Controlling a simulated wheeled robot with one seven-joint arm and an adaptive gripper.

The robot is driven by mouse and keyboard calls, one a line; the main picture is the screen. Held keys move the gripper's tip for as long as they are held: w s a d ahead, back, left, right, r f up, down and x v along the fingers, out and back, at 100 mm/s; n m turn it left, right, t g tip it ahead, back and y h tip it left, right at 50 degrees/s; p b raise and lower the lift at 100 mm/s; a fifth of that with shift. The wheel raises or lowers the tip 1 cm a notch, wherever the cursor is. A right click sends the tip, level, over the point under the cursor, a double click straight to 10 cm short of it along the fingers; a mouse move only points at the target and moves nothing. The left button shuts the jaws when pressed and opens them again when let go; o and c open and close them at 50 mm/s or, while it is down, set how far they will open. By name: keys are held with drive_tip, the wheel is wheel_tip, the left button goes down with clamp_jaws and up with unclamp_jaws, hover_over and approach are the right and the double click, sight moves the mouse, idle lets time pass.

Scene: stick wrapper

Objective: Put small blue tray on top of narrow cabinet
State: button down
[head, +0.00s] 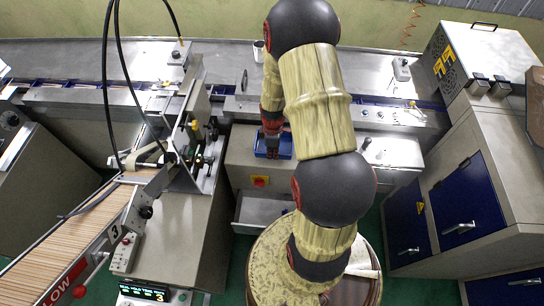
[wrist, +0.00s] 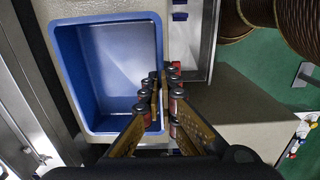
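The small blue tray (head: 285,148) sits on top of a beige drawer unit (head: 240,158) near the middle of the head view, partly hidden by my arm. In the wrist view the blue tray (wrist: 100,60) is upright and looks empty. My gripper (wrist: 163,80) is at the tray's right wall, with one finger on the inner side and the other outside. A gap shows between the fingers, and contact with the wall is not clear. Grey cabinets with blue doors (head: 468,205) stand at the right; which cabinet is the narrow one is not clear.
A vented metal box (head: 480,58) occupies the top of the right cabinet. An open drawer (head: 262,210) juts out below the tray. A conveyor machine (head: 75,240) stands at the left, and a round wooden barrel (head: 272,265) is in front. Green floor shows between the units.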

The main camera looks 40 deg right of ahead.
drive_tip(key=shift+w+d+f, duration=0.25)
drive_tip(key=shift+w+f, duration=0.15)
drive_tip(key=shift+f, duration=0.2)
drive_tip(key=shift+w+f, duration=0.15)
drive_tip(key=shift+f, duration=1.5)
drive_tip(key=shift+f, duration=0.1)
drive_tip(key=c, duration=2.6)
unclamp_jaws()
drive_tip(key=shift+f, duration=0.1)
drive_tip(key=o, duration=0.6)
drive_tip(key=shift+c, duration=0.2)
